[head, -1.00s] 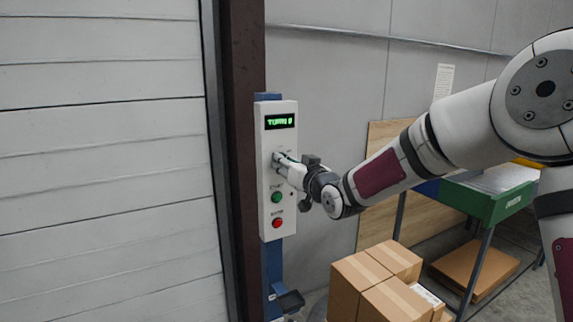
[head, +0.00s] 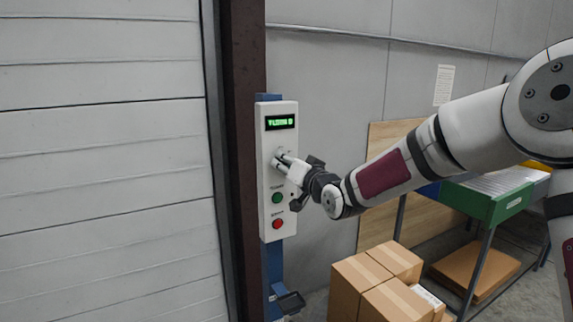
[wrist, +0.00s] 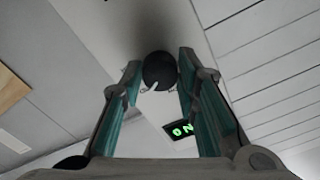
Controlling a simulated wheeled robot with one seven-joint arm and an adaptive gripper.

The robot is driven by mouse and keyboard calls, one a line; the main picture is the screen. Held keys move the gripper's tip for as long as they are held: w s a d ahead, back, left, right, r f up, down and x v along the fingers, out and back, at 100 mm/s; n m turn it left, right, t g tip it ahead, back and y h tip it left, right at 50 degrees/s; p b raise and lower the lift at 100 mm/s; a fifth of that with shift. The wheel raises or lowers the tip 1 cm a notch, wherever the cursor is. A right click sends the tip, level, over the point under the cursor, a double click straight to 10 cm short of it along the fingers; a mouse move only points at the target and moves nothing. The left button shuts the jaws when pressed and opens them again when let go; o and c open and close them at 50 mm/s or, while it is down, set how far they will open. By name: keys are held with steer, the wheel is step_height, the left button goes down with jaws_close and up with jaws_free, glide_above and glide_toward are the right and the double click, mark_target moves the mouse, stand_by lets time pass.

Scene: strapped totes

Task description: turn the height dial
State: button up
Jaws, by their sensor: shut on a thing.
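The height dial (wrist: 160,71) is a round black knob with a white pointer mark, seen in the wrist view on the face of the white control panel (head: 267,186). My gripper (wrist: 159,75) has its two fingers on either side of the dial, closed on it. In the head view my gripper (head: 279,158) reaches the panel from the right and hides the dial. A green-lit display (head: 280,122) sits above the dial; its text is too blurred to read in full. In the wrist view the display (wrist: 182,130) shows partly between the fingers.
A green button (head: 277,198) and a red button (head: 277,224) sit below the dial on the panel. Cardboard boxes (head: 362,283) stand on the floor at lower right. A green-fronted table (head: 497,206) stands behind my arm. A shutter door (head: 100,160) fills the left.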

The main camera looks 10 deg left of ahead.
steer(key=o, duration=1.2)
steer(key=shift+c, duration=0.2)
steer(key=v, duration=1.2)
steer(key=shift+d, duration=0.1)
